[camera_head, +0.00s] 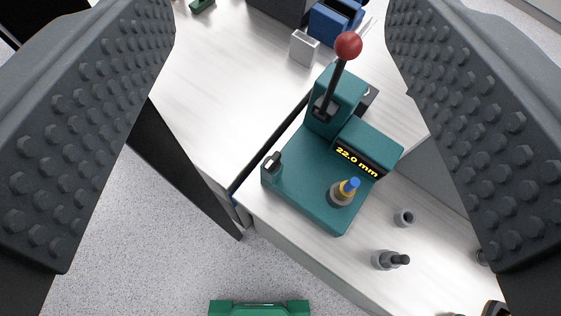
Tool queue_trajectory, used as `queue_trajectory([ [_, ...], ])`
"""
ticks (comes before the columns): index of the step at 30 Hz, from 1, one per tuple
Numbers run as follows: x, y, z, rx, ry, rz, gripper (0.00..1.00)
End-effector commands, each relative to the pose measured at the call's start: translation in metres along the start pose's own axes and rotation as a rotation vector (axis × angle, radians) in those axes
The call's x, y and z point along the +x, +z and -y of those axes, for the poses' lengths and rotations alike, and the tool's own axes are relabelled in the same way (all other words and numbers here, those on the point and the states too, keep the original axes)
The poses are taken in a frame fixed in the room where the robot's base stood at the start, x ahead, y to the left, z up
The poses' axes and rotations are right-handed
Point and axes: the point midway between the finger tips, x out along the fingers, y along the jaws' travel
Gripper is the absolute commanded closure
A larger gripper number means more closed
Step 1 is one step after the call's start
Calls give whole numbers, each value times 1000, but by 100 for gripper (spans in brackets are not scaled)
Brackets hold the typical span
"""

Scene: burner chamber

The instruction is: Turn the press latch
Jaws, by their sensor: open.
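The teal press (309,180) sits on the pale bench in the middle of the view. Its lever (329,93) rises from the press column and ends in a red ball (348,45). A display (360,159) on the press reads 22.0 mm. A small dark piece with a light top, which may be the latch (273,162), is at the left corner of the press base. A grey part with a yellow and blue top (343,192) stands on the base. My gripper (281,130) is open and empty, with its two studded fingers at either side, above and apart from the press.
Small grey parts (404,217) (390,259) stand on the bench right of the press. A pale block (304,48) and a blue object (335,22) are behind it. The bench edge runs in front, with speckled floor (150,250) and a green handle-like object (259,307) below.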

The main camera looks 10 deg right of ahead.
Motion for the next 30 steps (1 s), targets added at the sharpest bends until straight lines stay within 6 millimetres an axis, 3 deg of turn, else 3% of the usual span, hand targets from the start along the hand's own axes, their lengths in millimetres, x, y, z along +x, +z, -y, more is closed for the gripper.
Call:
queue_trajectory([
  [1,14,0,-17,-26,12,53,42],
  [3,33,4,-20,-82,20,128,42],
  [15,133,66,-20,-430,-95,627,42],
  [24,174,129,-10,-645,-363,953,42],
  [30,180,162,-1,-731,-550,1084,42],
])
